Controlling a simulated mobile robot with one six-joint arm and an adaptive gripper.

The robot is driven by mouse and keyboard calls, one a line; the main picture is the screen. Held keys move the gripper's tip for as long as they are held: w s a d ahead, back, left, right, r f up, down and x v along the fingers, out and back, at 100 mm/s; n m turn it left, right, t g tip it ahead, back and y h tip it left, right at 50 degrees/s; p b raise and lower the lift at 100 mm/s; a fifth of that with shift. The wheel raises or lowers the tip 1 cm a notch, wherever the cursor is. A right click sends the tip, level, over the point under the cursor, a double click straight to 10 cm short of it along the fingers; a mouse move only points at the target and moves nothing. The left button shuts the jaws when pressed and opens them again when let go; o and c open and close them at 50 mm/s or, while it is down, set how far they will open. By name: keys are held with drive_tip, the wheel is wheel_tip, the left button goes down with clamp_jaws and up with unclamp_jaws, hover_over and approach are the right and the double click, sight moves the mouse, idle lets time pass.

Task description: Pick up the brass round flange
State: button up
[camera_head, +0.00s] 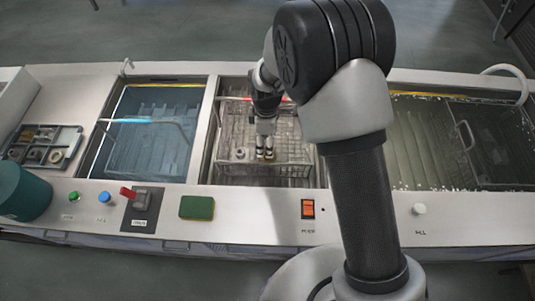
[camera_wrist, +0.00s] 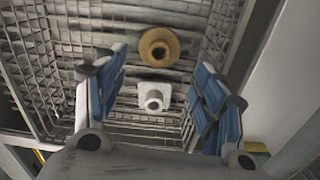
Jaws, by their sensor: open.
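The brass round flange (camera_wrist: 159,47) lies in a wire basket (camera_wrist: 48,75), its round central hole facing up toward the wrist camera. My gripper (camera_wrist: 161,75) is open above the basket, with blue-padded fingers on either side of the picture's middle. The flange appears just beyond the fingertips, toward the top of the wrist view, and nothing is held. A pale square-based fitting (camera_wrist: 154,97) lies nearer, between the fingers in the picture. In the head view my gripper (camera_head: 264,154) points down into the middle tank; I cannot clearly pick out the flange there.
Basket walls stand close around the gripper. A blue-liquid tank (camera_head: 150,135) is on the left and a murky tank (camera_head: 440,140) on the right. A tray of parts (camera_head: 40,147), a green cup (camera_head: 22,192) and a green-topped pad (camera_head: 197,208) are on the counter.

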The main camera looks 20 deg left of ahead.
wheel_tip(320, 180, down, 2)
drive_tip(key=shift+w+f, duration=0.1)
wheel_tip(320, 180, down, 6)
drive_tip(key=shift+r+b, duration=0.1)
drive_tip(key=shift+b, duration=0.85)
drive_tip(key=shift+c, duration=0.6)
drive_tip(key=c, duration=1)
